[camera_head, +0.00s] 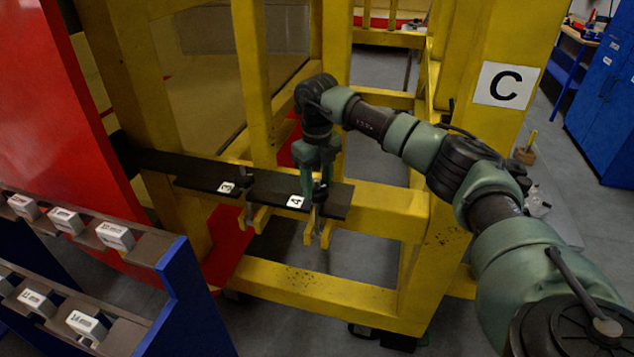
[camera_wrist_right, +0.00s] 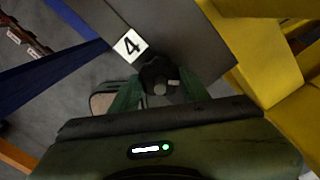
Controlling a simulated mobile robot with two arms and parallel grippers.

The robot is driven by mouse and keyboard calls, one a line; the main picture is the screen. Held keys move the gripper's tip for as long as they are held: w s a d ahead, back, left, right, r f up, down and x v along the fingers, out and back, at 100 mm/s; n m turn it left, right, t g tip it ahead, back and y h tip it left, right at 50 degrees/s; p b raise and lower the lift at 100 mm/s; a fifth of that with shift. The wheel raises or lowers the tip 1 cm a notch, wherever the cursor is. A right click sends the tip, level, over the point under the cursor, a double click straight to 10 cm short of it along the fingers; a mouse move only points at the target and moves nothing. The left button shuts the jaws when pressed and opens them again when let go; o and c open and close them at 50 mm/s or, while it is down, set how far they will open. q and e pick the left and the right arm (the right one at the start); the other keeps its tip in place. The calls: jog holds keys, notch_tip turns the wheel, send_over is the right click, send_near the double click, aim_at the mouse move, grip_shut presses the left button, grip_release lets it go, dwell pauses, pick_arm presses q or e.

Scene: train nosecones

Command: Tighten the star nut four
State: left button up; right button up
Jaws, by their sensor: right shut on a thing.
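Star nut four (camera_wrist_right: 158,80) is a dark knob beside the white label "4" (camera_wrist_right: 130,45) in the right wrist view. My right gripper (camera_head: 318,182) points down over it at the right end of the dark bar (camera_head: 270,196), and its fingers close around the knob. In the right wrist view the fingertips (camera_wrist_right: 160,84) sit on both sides of the nut. In the head view the gripper mostly hides the nut. The label "4" (camera_head: 296,202) lies on the bar just left of the gripper. My left gripper is not in view.
Another dark knob (camera_head: 248,182) stands by the label "3" (camera_head: 227,187). A yellow frame (camera_head: 310,285) surrounds the bar, with a post marked "C" (camera_head: 503,85) at right. A blue rack (camera_head: 185,300) with labelled boxes stands at lower left. A red panel (camera_head: 60,130) is at left.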

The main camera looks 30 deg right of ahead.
jog(key=m, duration=0.6)
jog(key=shift+p, duration=0.3)
jog(key=shift+m, duration=0.4)
jog(key=o, duration=1.4)
jog(key=shift+r, duration=0.1)
notch_tip(320, 180, up, 6)
jog(key=shift+r+b, duration=0.1)
jog(key=shift+b, duration=0.9)
jog(key=shift+r, duration=0.7)
